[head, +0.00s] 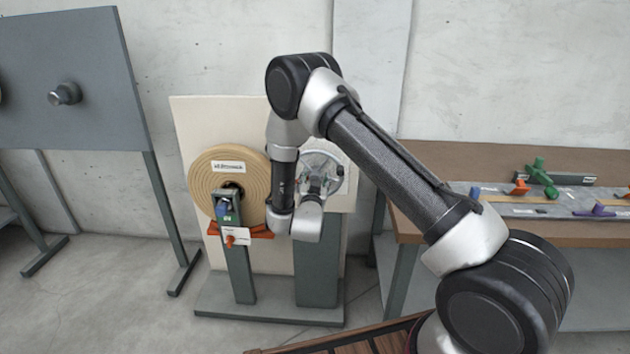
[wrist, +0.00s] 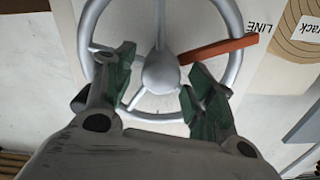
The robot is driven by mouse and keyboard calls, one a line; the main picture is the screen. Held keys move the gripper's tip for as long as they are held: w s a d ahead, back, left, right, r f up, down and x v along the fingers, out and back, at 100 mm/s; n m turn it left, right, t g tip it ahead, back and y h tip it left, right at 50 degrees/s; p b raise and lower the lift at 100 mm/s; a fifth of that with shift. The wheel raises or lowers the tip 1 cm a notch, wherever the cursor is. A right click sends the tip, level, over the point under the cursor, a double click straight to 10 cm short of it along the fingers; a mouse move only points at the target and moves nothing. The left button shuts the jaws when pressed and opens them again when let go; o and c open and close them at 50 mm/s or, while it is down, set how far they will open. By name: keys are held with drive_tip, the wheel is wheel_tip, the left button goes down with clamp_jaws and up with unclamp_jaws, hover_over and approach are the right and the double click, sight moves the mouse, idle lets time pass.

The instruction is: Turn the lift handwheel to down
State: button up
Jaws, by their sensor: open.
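The handwheel (wrist: 236,62) is a light grey ring with spokes and a round hub, in front of a pale panel in the wrist view. An orange-red bar (wrist: 218,50) runs from near the hub to the right, past the rim. My gripper (wrist: 160,64) is open, its green-padded fingers on either side of the hub; I cannot tell whether they touch the wheel. A dark knob (wrist: 79,101) shows by the rim at the left. In the head view the wheel (head: 337,176) is partly hidden behind my wrist. No "down" mark is readable.
A tan coil (head: 203,176) hangs left of the wheel, with a post carrying a blue-green part (head: 228,208) and orange arms in front. A grey panel (head: 95,95) stands at the left. A workbench (head: 540,231) with small coloured fixtures is at the right.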

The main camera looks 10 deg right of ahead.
clamp_jaws()
drive_tip(key=shift+n, duration=0.3)
